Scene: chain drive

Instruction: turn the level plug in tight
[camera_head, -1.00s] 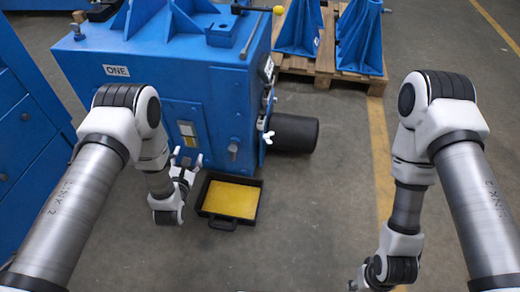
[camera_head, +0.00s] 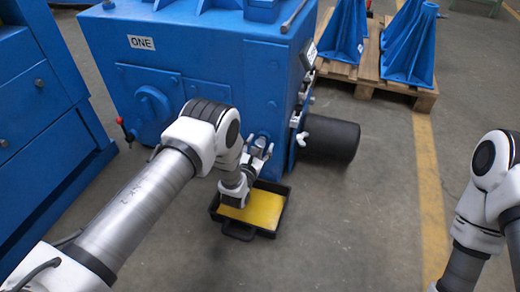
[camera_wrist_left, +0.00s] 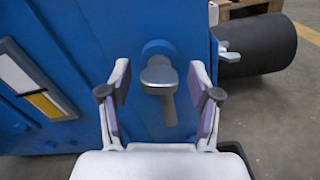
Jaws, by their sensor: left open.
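The level plug (camera_wrist_left: 160,80) is a grey tap-like piece with a handle hanging down, set in a round blue boss on the blue machine's front. In the left wrist view it sits between the fingers of my left gripper (camera_wrist_left: 160,98), which is open with a gap on both sides. In the head view my left gripper (camera_head: 259,147) is at the machine's lower right front, and its fingers partly hide the plug. My right arm shows at the right edge of the head view, but its gripper is out of the picture.
A black tray (camera_head: 273,235) with a yellow bottom lies on the floor below my left gripper. A dark cylinder (camera_head: 330,139) juts from the machine's right side, near a pale wing-shaped handle (camera_wrist_left: 229,52). Blue brackets (camera_head: 409,42) stand on a pallet behind.

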